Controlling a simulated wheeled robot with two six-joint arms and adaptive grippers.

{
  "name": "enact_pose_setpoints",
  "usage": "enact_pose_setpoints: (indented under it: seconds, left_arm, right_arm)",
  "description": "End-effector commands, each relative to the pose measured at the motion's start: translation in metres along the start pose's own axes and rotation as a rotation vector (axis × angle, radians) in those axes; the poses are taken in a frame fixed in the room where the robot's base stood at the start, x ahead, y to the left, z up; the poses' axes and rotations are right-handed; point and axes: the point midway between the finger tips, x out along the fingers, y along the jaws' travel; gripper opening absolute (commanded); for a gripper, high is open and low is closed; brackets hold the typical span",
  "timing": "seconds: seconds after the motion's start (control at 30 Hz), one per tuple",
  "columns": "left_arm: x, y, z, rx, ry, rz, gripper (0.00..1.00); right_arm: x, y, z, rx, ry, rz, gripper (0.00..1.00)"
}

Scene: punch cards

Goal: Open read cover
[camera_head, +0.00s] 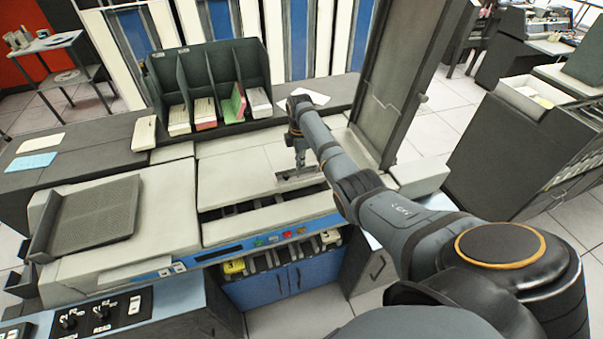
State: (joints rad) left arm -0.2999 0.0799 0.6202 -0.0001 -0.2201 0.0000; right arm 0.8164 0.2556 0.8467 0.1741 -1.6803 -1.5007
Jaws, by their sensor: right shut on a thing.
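The read cover (237,166) is a flat cream panel on top of the card machine, in the middle of the head view. A dark gap (245,207) runs along its front edge. My right gripper (297,176) points down at the front right part of the cover and is shut on its edge. My own wrist and forearm hide part of the cover's right side, so the exact grip is hard to see. How far the cover is lifted is not clear. My left gripper is not in view.
A dark rack (208,72) with card stacks stands behind the cover. A tall dark panel (405,75) rises at the right of the machine. A sloped ribbed tray (95,215) is at the left. Coloured buttons (272,239) line the front, above a blue cabinet (275,288).

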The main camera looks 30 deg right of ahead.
Motion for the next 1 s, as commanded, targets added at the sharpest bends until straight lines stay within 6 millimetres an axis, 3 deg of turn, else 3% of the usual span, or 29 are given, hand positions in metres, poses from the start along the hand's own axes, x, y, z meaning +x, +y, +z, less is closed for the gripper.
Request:
enact_pose_setpoints:
  seconds: [0.1,0.27,0.33,0.53,0.87,1.0]
  left_arm:
    - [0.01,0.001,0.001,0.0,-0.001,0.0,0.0]
    - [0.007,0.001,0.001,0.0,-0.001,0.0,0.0]
    - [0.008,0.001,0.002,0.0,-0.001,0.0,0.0]
    - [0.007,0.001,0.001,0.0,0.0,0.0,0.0]
    - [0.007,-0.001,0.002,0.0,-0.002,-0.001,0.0]
    - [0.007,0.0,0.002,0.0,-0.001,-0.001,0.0]
  right_arm:
    - [-0.024,0.012,0.0,0.0,0.001,-0.043,0.0]
    - [-0.055,0.025,0.0,0.0,0.0,-0.041,0.0]
    - [-0.052,0.024,0.0,-0.001,-0.001,-0.045,0.03]
    - [-0.052,0.024,0.0,-0.001,0.0,-0.045,0.3]
    - [-0.054,0.024,0.0,-0.001,0.0,-0.045,0.31]
    - [-0.074,0.026,0.0,-0.001,0.0,-0.04,0.31]
